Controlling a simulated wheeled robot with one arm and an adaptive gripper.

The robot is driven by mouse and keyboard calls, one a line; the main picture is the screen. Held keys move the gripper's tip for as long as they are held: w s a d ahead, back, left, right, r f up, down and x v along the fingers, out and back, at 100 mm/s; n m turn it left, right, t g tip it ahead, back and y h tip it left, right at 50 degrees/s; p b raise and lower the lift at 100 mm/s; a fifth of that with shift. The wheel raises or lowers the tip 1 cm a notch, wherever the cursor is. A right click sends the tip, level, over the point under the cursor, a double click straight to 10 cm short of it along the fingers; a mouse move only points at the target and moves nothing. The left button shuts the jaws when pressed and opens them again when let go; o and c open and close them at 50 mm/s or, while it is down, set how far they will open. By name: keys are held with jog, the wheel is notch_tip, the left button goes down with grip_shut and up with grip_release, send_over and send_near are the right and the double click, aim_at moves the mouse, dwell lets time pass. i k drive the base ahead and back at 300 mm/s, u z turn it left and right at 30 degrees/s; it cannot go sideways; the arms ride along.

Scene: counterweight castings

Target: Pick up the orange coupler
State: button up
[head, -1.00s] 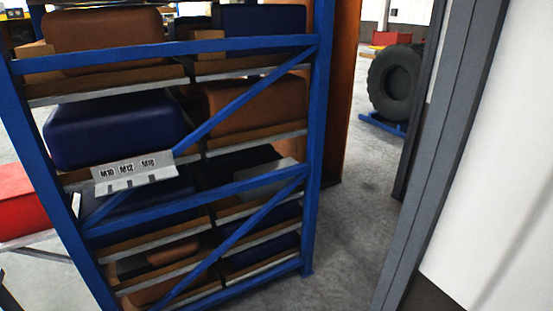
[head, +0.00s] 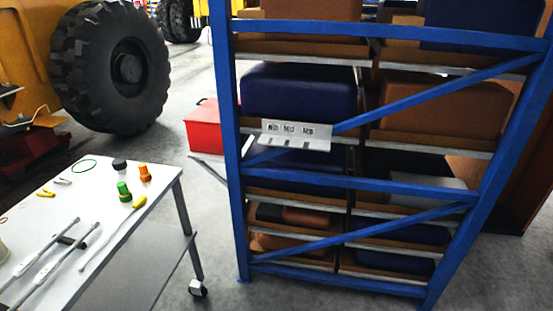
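An orange coupler (head: 145,172) stands near the far right corner of a white wheeled table (head: 150,221), at the left of the head view. It looks like a short cylinder with a wider base. A green coupler-like piece (head: 124,191) stands just in front of it, with a dark-topped piece (head: 119,166) to its left. My gripper is not in view.
Torque wrenches (head: 60,258), a yellow-handled tool (head: 137,202) and a green ring (head: 83,166) lie on the table. A blue rack (head: 229,150) with castings stands to the right. A red box (head: 214,126) is behind. Grey floor (head: 215,225) lies between table and rack.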

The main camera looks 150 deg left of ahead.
aim_at(143, 171)
jog(key=z, duration=1)
jog(key=k, duration=1.2)
jog(key=z, duration=4.75)
jog(key=i, duration=0.55)
jog(key=u, duration=0.7)
